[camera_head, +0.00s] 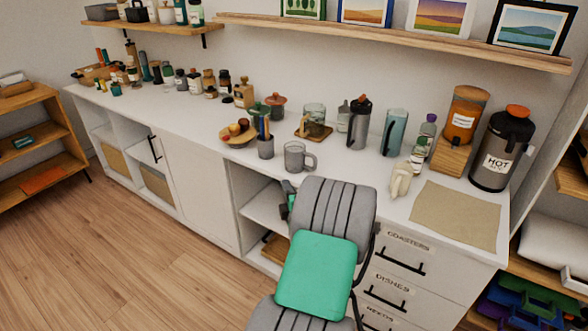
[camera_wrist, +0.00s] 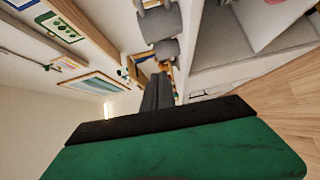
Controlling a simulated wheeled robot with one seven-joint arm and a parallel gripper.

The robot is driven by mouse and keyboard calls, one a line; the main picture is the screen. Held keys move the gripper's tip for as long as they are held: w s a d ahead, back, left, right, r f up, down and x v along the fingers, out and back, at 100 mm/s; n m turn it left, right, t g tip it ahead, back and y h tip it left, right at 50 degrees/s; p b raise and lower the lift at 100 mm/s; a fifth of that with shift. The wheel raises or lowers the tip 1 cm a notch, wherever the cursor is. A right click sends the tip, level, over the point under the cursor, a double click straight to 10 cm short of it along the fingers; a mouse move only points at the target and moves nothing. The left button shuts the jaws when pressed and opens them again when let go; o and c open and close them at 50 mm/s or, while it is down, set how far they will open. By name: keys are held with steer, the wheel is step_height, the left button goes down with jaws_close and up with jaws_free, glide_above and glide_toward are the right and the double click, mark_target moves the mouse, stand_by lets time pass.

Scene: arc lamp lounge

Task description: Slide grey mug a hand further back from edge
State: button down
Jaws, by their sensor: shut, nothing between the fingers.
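The grey mug (camera_head: 294,158) stands upright on the white counter (camera_head: 345,173), close to its front edge, with its handle to the right. My gripper (camera_wrist: 158,92) is shut and empty in the wrist view, its dark fingers together beyond the green body. In the head view my arm hides most of the gripper; a small dark and green part shows just below the mug, in front of the counter. Grey rounded shapes lie beyond the fingertips in the wrist view; I cannot tell which is the mug. I see no contact with the mug.
A grey cup with pens (camera_head: 265,147) stands left of the mug. Behind are a wooden board with a glass jar (camera_head: 314,120) and a red-lidded pot (camera_head: 275,105). A dark grey pitcher (camera_head: 358,125) stands behind right. Some bare counter lies directly behind the mug.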

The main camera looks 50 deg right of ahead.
steer(key=s+d+h, duration=0.1)
steer(key=p, duration=0.4)
glide_toward(291, 157)
steer(key=w, duration=0.4)
steer(key=d, duration=0.2)
steer(key=d+p, duration=0.1)
steer(key=d, duration=0.1)
steer(key=shift+w+r, duration=0.15)
steer(key=shift+w, duration=0.2)
